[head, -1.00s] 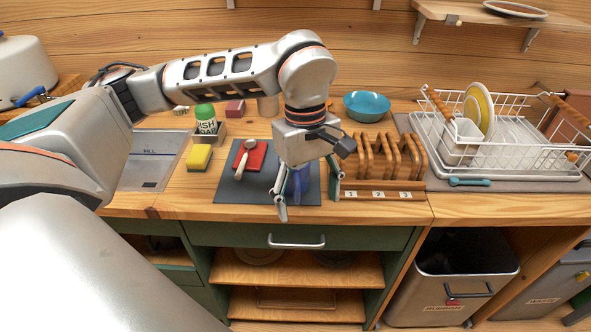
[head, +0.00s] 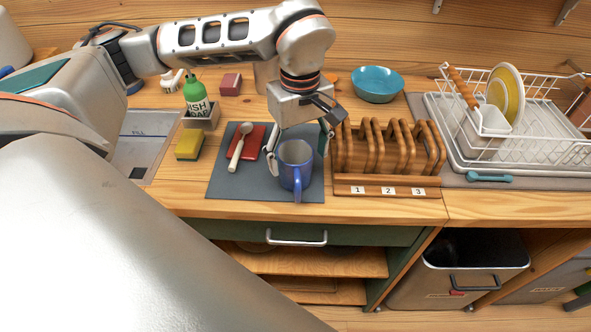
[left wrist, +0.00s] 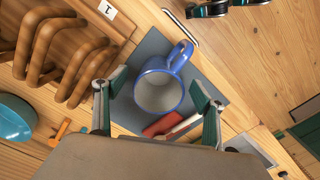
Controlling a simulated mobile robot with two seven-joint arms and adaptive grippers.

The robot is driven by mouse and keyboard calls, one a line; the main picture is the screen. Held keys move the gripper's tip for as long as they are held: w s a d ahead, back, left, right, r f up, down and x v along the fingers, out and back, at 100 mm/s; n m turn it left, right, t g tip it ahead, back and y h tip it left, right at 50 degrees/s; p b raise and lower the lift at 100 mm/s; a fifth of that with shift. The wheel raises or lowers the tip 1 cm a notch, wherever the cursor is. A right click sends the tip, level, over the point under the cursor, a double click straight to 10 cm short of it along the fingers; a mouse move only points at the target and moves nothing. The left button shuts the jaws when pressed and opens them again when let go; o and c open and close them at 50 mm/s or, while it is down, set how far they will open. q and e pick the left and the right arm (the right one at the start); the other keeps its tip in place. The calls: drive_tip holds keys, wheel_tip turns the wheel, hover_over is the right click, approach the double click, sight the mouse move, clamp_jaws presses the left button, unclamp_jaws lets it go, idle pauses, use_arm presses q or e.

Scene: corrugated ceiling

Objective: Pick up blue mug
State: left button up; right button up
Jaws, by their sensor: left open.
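The blue mug (head: 295,166) stands upright on a dark grey mat (head: 224,181), with its handle toward the counter's front edge. My left gripper (head: 300,147) points down at the mug's far side, with one finger to each side. It is open and holds nothing. In the left wrist view the mug (left wrist: 160,90) shows its pale, empty inside, ahead of and between the parted fingers of the gripper (left wrist: 158,102). I cannot tell whether a finger touches the mug.
A wooden rack (head: 385,187) numbered 1 to 3 stands close right of the mug. A yellow sponge (head: 189,144), soap bottle (head: 195,92), teal bowl (head: 377,82) and dish rack (head: 530,150) are around.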

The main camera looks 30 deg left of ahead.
use_arm(q)
drive_tip(key=shift+a+f, duration=0.15)
drive_tip(key=shift+f, duration=0.95)
drive_tip(key=shift+a+f, duration=0.1)
drive_tip(key=shift+f, duration=1)
drive_tip(key=shift+c, duration=0.5)
drive_tip(key=shift+w, duration=0.1)
drive_tip(key=c, duration=1.4)
drive_tip(key=shift+r, duration=0.1)
